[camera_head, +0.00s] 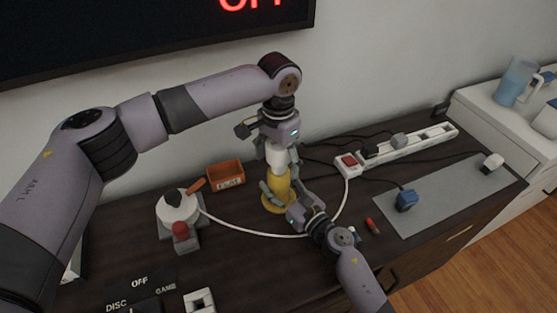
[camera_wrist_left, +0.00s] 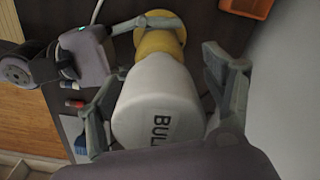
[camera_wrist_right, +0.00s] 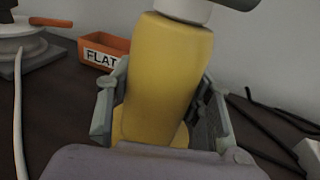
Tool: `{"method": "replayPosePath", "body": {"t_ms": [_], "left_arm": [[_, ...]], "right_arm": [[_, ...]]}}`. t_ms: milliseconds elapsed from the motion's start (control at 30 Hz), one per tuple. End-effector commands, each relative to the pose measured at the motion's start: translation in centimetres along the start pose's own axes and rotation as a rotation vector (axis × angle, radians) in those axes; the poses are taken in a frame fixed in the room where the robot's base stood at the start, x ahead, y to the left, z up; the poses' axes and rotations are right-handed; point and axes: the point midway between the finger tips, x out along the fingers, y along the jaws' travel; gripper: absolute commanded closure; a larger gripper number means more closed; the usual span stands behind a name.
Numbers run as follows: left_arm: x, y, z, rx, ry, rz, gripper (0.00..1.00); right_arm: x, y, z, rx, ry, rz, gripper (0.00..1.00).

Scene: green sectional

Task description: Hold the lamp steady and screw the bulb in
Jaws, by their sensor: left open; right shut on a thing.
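The yellow lamp (camera_head: 278,187) stands upright on the dark desk, and its body fills the middle of the right wrist view (camera_wrist_right: 165,75). My right gripper (camera_head: 287,197) is shut on the lamp body low down, with a finger on each side. The white bulb (camera_head: 277,157), marked "BUL" in the left wrist view (camera_wrist_left: 155,105), sits at the top of the lamp. My left gripper (camera_head: 277,172) points down over the bulb from above. Its fingers are open on either side of the bulb. The joint between bulb and lamp is partly hidden, so I cannot tell how far the bulb is in.
An orange "FLAT" box (camera_head: 225,175) stands behind left of the lamp. A white round device (camera_head: 178,208) sits at left, its white cable crossing the desk. A power strip (camera_head: 397,149), grey mat (camera_head: 445,195) and blue plug (camera_head: 406,200) lie at right. A red-tipped item (camera_head: 372,226) lies near my right arm.

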Motion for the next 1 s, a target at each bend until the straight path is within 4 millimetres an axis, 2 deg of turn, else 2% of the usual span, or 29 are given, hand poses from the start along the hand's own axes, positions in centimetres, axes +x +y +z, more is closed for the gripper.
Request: {"method": "replayPosePath", "body": {"t_ms": [300,500,700,967,1000], "left_arm": [[-6.3,0.0,-0.1,0.001,0.004,-0.001,0.25],[-9.8,0.0,-0.1,0.000,0.002,0.000,0.25],[-11.3,0.0,0.0,0.000,0.001,0.000,0.25],[-11.4,0.0,0.0,0.000,0.001,0.000,0.25],[-11.4,0.0,0.0,0.000,0.001,0.000,0.25]], "right_arm": [[0.0,0.0,0.0,0.000,0.000,0.000,1.00],[0.0,0.0,0.0,0.000,0.000,0.000,1.00],[0.0,0.0,0.0,0.000,0.000,0.000,1.00],[0.0,0.0,0.0,0.000,0.000,0.000,1.00],[0.0,0.0,0.0,0.000,0.000,0.000,0.52]]}}
